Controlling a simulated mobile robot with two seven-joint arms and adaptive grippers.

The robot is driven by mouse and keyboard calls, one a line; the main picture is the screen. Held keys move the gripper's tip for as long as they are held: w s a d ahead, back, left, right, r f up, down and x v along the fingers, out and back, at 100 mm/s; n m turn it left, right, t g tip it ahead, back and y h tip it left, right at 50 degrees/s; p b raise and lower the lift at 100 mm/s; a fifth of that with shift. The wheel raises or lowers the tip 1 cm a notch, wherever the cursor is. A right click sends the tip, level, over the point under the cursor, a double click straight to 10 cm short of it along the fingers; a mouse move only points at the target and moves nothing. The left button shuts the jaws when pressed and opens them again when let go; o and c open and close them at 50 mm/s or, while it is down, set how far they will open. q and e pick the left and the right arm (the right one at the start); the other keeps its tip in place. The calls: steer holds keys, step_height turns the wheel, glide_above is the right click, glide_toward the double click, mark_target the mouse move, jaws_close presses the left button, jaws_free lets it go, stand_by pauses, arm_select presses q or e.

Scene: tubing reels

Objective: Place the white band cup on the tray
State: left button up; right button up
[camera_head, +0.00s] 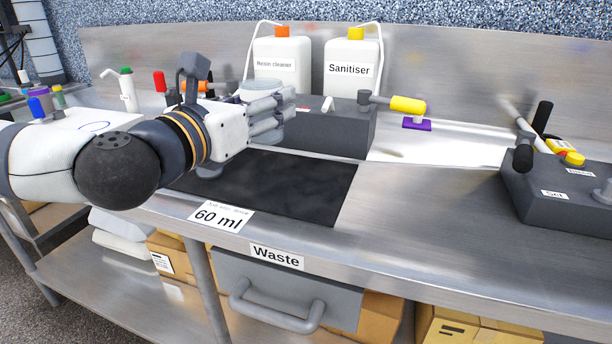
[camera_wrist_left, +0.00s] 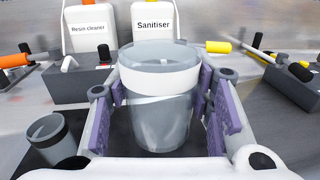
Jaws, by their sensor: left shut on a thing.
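The white band cup (camera_wrist_left: 160,82) is a clear cup with a white band below its rim. It stands upright between the purple-padded fingers of my left gripper (camera_wrist_left: 161,108), which is shut on it. In the head view, my left gripper (camera_head: 280,108) is above the back of a flat black mat (camera_head: 290,190), and its fingers hide most of the cup (camera_head: 256,88). I cannot tell whether this mat is the tray. A second cup (camera_wrist_left: 50,138) with a dark band stands left of the held cup in the wrist view. My right gripper is not in view.
Resin cleaner (camera_head: 281,55) and Sanitiser (camera_head: 352,70) bottles stand at the back behind a grey block (camera_head: 340,128). A dark grey device (camera_head: 560,195) sits at the right. The steel counter (camera_head: 425,220) between mat and device is clear.

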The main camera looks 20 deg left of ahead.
arm_select(q)
steer(key=w+d+f, duration=0.1)
steer(key=w+f, duration=0.2)
steer(key=w, duration=0.1)
steer(key=w+d+f+b, duration=0.1)
steer(key=w+f, duration=0.2)
steer(key=w, duration=0.1)
steer(key=w+d+f, duration=0.1)
steer(key=w+f, duration=0.2)
steer(key=w, duration=0.1)
steer(key=shift+w+d+f+b, duration=0.35)
steer(key=shift+w+d, duration=0.05)
steer(key=f, duration=0.3)
steer(key=shift+w+d+f, duration=0.15)
steer(key=shift+w+f, duration=0.15)
steer(key=shift+f, duration=0.05)
steer(key=shift+r, duration=0.1)
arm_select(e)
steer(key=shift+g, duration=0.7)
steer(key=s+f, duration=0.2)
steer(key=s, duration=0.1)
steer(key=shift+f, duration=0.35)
